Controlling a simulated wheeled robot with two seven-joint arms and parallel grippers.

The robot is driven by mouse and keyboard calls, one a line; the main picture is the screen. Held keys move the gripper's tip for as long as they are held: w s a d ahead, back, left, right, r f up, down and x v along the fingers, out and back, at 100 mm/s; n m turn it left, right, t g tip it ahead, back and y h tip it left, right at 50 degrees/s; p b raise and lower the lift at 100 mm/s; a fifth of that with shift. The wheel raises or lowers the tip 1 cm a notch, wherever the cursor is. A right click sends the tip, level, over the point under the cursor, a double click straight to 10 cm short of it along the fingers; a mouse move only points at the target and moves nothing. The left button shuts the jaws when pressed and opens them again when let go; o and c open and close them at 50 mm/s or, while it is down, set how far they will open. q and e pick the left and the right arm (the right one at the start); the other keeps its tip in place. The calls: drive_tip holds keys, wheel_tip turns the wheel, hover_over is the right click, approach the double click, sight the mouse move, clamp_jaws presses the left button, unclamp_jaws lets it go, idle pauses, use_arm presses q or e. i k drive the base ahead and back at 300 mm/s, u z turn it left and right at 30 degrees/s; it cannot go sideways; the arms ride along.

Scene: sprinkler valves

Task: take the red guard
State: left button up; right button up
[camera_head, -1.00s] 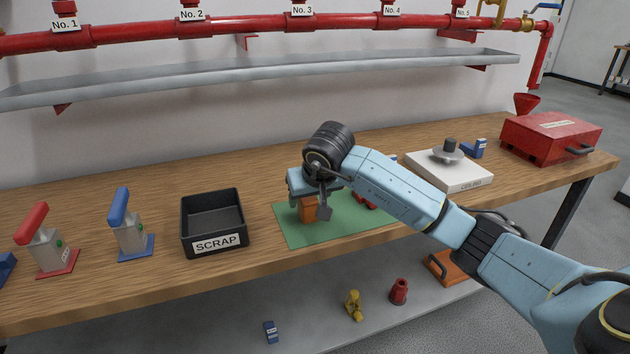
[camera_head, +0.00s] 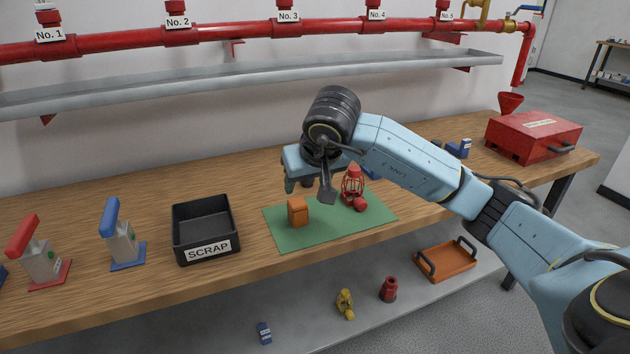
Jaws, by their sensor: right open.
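The red guard (camera_head: 353,184), a cage-like piece, stands on the green mat (camera_head: 322,232) on the workbench. A small round red part (camera_head: 361,205) sits at its front foot; I cannot tell whether they are joined. My right gripper (camera_head: 308,190) is open and empty, pointing down above the mat. It is to the left of the guard and apart from it. An orange block (camera_head: 298,211) stands on the mat just below the gripper. The left gripper is not in view.
A black SCRAP bin (camera_head: 204,228) stands left of the mat, with a blue-handled tool (camera_head: 120,235) and a red-handled tool (camera_head: 38,255) further left. A red box (camera_head: 533,137) is at the right end. An orange tray (camera_head: 446,260) lies on the lower shelf.

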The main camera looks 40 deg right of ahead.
sight(353, 171)
drive_tip(key=z, duration=1.4)
